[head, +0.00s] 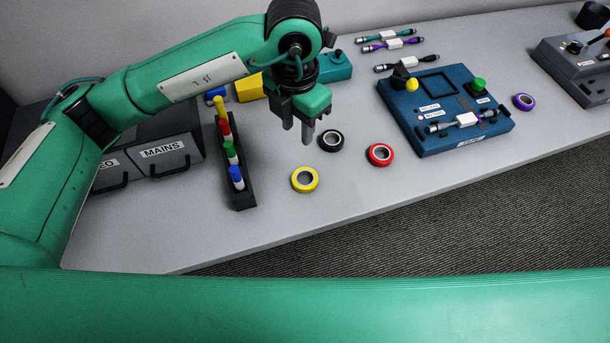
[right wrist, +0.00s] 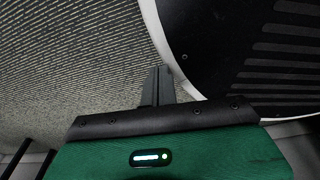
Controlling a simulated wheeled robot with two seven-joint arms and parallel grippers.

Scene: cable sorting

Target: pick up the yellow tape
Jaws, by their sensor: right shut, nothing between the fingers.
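The yellow tape (head: 305,190) is a roll lying flat on the grey table, near its front edge, in the head view. My left gripper (head: 298,135) points down above the table, behind the yellow tape and apart from it. Its two fingers stand apart with nothing visible between them. The black tape (head: 322,147) and the red tape (head: 371,159) lie to the right of the yellow tape. My right gripper (right wrist: 158,85) shows in the right wrist view with its fingers together and empty, over the patterned floor, away from the table objects.
A dark rack of coloured markers (head: 241,193) stands left of the yellow tape. A blue board (head: 428,150) with a cable on it and a purple tape (head: 532,104) are to the right. Drawers marked MAINS (head: 180,165) stand at the left. The table around the yellow tape is clear.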

